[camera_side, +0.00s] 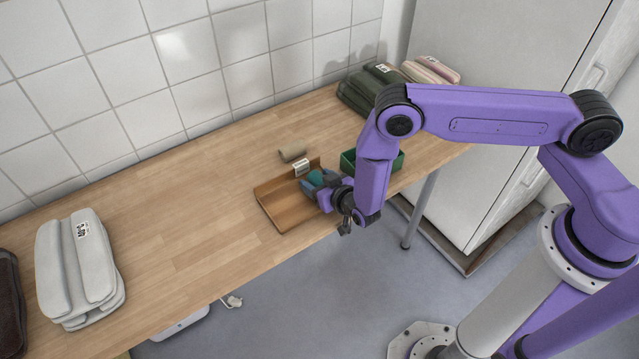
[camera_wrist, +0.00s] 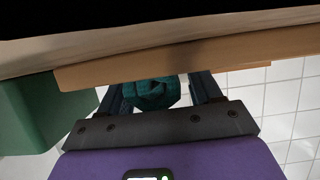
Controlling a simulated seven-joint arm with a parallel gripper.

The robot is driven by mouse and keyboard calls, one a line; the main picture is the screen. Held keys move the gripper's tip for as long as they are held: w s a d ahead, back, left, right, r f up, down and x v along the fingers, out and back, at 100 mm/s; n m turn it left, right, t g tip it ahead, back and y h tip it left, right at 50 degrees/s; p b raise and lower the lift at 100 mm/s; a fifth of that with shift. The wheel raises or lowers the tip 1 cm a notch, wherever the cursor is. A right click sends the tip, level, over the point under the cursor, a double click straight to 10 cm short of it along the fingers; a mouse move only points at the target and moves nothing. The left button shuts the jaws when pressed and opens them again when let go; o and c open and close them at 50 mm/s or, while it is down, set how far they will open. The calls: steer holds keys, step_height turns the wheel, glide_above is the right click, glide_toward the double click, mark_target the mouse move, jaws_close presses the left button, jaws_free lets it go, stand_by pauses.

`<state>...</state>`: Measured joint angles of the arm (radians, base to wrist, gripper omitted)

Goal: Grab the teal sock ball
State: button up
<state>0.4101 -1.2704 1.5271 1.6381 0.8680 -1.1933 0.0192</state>
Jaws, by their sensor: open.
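The teal sock ball (camera_side: 316,177) is at the right end of a shallow wooden tray (camera_side: 272,213) on the table. My gripper (camera_side: 319,184) is level with it, coming in from the right over the tray's end. In the wrist view, the sock ball (camera_wrist: 151,93) sits between the two dark fingers of my gripper (camera_wrist: 158,88), which are spread with the ball between them. A narrow gap shows on the right side of the ball; contact on the left cannot be told. The gripper body hides part of the ball.
A green box (camera_side: 397,163) stands close to the right of my gripper; it also shows in the wrist view (camera_wrist: 40,112). A beige roll (camera_side: 292,150) lies behind the tray. Folded cloths (camera_side: 80,268) lie at the left. The table's middle left is clear.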

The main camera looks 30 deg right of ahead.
steer(key=c, duration=0.7)
steer(key=shift+c, duration=0.2)
steer(key=shift+r, duration=0.15)
